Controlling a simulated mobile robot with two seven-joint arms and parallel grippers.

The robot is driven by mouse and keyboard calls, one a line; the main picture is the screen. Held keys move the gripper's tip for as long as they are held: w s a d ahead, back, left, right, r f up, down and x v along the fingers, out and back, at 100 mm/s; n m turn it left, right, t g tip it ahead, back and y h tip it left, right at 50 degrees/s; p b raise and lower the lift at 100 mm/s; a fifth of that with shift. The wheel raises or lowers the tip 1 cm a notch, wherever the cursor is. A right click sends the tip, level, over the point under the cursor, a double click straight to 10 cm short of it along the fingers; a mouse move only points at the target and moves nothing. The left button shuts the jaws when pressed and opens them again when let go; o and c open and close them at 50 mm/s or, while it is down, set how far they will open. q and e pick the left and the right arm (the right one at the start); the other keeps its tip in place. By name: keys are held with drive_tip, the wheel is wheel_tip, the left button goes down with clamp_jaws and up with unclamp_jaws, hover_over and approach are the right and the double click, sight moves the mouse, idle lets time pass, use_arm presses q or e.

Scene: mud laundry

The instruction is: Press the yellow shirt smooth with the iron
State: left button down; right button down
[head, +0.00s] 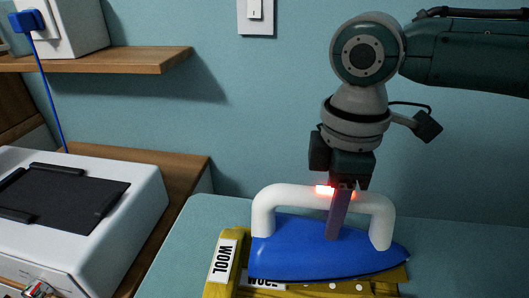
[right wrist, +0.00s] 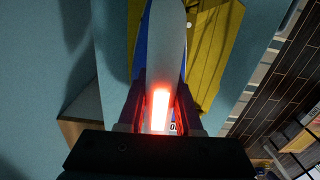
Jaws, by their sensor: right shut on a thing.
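The iron (head: 310,258) has a blue body and a thick white handle, and its tip points right in the head view. The yellow shirt (head: 222,288) lies folded under it on the ironing board, with buttons and a white WOOL label showing. The iron covers much of the shirt; I cannot tell if its sole touches the cloth. My right gripper (head: 341,212) is above the iron, shut on its white handle. In the right wrist view the handle (right wrist: 165,50) runs between the fingers (right wrist: 158,108), with the yellow shirt (right wrist: 212,50) beside it. My left gripper is not in view.
The blue-green ironing board (head: 190,235) has free room left and right of the shirt. A white appliance with a black top panel (head: 75,195) stands at the left on a wooden counter. A wooden shelf (head: 130,62) and a light switch (head: 255,15) are on the wall.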

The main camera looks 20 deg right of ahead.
drive_tip(key=shift+w+f+b, duration=0.1)
drive_tip(key=shift+f+b, duration=0.2)
drive_tip(key=shift+f, duration=0.15)
idle(0.5)
idle(0.8)
drive_tip(key=shift+f, duration=0.1)
idle(1.1)
drive_tip(key=shift+d, duration=0.1)
idle(0.4)
wheel_tip(320, 180, up, 6)
drive_tip(key=p, duration=0.7)
drive_tip(key=shift+r+p, duration=0.2)
drive_tip(key=shift+p, duration=0.1)
drive_tip(key=shift+f, duration=0.1)
idle(0.5)
